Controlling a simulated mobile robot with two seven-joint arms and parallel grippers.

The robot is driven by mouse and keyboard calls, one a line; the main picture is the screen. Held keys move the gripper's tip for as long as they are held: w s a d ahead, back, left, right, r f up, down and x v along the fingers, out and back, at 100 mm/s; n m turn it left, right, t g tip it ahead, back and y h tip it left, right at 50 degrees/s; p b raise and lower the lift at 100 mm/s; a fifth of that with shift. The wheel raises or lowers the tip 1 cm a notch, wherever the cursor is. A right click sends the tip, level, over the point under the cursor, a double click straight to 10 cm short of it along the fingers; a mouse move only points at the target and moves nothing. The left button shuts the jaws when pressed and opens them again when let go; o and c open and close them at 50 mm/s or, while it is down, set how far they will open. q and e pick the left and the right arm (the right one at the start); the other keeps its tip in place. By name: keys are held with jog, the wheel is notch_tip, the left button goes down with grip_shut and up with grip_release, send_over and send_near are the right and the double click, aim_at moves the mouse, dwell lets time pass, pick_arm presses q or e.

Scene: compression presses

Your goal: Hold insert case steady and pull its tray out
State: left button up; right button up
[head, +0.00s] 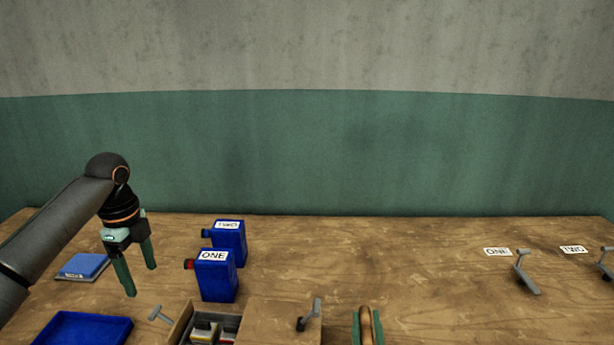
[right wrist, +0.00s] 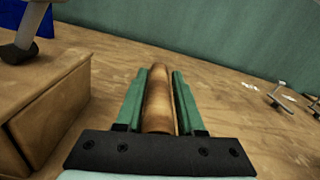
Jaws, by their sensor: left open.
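The wooden insert case (head: 262,324) stands at the bottom centre of the head view, cut off by the lower edge. A compartmented tray (head: 228,328) with small coloured pieces shows at its left end. A grey handle (head: 310,314) stands on top of the case. My left gripper (head: 141,281) is open and empty, pointing down above the table, left of the case. My right gripper (head: 366,330) is right of the case, its green fingers (right wrist: 158,85) closed along both sides of a wooden rod (right wrist: 158,104). The case's side also shows in the right wrist view (right wrist: 55,105).
Blue containers marked ONE (head: 216,281) and TWO (head: 232,244) stand behind the case. A blue tray (head: 85,330) and a blue-topped block (head: 83,266) lie at left. A small grey T-handle (head: 159,314) is near the case. Labelled grey levers (head: 525,275) stand right. Middle-right table is clear.

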jog(key=o, duration=0.4)
jog(key=shift+a, duration=0.1)
